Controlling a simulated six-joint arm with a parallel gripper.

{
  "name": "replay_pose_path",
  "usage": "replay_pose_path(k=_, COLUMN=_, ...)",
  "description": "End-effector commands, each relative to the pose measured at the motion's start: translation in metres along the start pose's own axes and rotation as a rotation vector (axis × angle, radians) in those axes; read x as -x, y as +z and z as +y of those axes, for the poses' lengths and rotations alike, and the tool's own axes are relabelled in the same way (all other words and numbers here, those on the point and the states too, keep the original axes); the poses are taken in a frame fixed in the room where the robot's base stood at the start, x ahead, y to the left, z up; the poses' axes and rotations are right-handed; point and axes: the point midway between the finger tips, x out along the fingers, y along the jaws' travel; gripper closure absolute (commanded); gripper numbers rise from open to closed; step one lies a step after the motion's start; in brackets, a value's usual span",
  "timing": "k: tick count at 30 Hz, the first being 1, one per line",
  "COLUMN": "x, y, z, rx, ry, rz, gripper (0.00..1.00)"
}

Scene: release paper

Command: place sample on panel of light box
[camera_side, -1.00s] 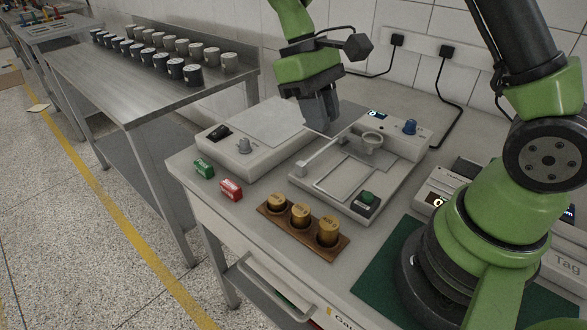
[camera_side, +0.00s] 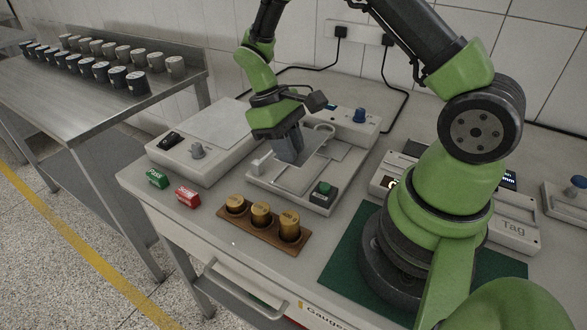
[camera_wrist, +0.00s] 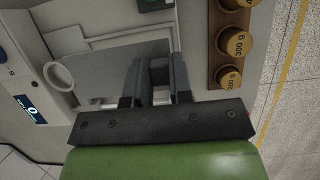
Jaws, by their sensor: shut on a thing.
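The light box (camera_side: 163,162) stands on the left of the bench, with a bare-looking pale panel (camera_side: 217,122). My gripper (camera_side: 291,154) points down over the bed of the white tester (camera_side: 318,205), to the right of the light box. In the wrist view its two dark fingers (camera_wrist: 155,84) are shut on a small grey piece (camera_wrist: 160,76), which I take to be the sample. Its outline is mostly hidden by the fingers. A smooth grey plate (camera_wrist: 112,65) lies below and beside the fingers. I cannot tell whether the held piece touches it.
A wooden block with brass weights (camera_side: 261,217) stands in front of the tester. Green (camera_side: 157,179) and red (camera_side: 188,196) blocks sit before the light box. The tester has a ring (camera_wrist: 60,76), a blue knob (camera_side: 359,115) and a green button (camera_side: 323,188).

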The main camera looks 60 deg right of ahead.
Motion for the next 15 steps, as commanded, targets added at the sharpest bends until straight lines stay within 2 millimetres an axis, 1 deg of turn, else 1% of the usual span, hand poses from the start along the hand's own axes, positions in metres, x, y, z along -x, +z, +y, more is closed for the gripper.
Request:
replay_pose_path(k=1, x=-0.008, y=-0.003, z=0.0, rx=0.001, ry=-0.001, rz=-0.005, gripper=1.0)
replay_pose_path(k=5, x=-0.02, y=-0.008, z=0.0, rx=-0.001, ry=0.0, rz=-0.001, gripper=1.0)
replay_pose_path(k=12, x=-0.05, y=-0.02, z=0.0, rx=0.0, ry=0.0, rz=-0.002, gripper=1.0)
replay_pose_path(k=15, x=-0.054, y=-0.022, z=0.0, rx=0.0, ry=0.001, rz=0.001, gripper=1.0)
